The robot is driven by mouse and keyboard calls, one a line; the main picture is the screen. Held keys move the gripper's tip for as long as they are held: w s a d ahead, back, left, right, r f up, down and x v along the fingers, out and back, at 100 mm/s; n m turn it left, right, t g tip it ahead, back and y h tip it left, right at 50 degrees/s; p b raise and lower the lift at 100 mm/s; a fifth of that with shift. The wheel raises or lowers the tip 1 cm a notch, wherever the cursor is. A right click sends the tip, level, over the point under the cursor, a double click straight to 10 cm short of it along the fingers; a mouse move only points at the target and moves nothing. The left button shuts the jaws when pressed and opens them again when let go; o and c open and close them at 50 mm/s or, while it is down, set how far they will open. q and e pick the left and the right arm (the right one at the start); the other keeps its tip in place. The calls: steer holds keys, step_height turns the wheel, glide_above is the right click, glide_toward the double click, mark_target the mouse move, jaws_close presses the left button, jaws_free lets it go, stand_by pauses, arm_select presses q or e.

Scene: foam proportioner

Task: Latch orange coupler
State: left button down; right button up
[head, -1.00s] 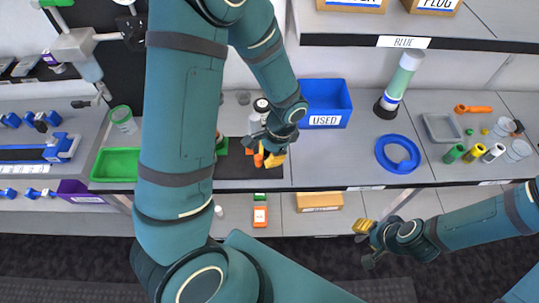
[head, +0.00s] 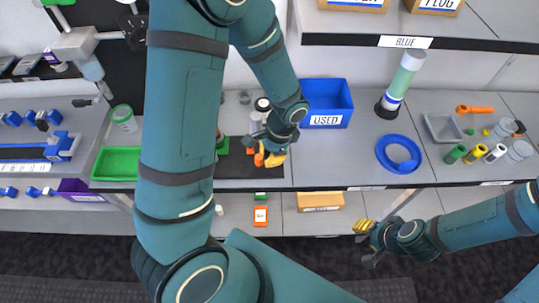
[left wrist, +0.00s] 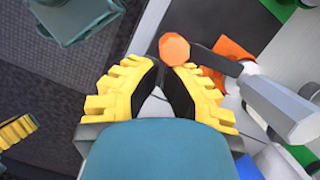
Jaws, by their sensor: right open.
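My left gripper (head: 268,157) is low over the black mat on the bench, beside small orange parts (head: 258,158) that look like the orange coupler. In the left wrist view its yellow fingers (left wrist: 163,68) have their tips close together, and I cannot tell whether they are shut. An orange knob-like end (left wrist: 174,48) shows just beyond the fingertips, with a grey-white cylinder (left wrist: 275,105) and an orange piece (left wrist: 232,58) to the right. Contact with the fingers is unclear. My right gripper (head: 365,230) is open and empty in front of the bench, away from these parts.
A blue bin marked USED (head: 325,121) stands right of my left gripper. A green tray (head: 115,178) is on the left. A blue ring (head: 381,152), a grey tray (head: 442,140) and several small cylinders lie on the right. My left arm hides part of the bench.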

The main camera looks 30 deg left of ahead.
arm_select(q)
steer(key=p+v, duration=0.7)
steer(key=v, duration=0.3)
steer(key=shift+a, duration=0.25)
stand_by(0.5)
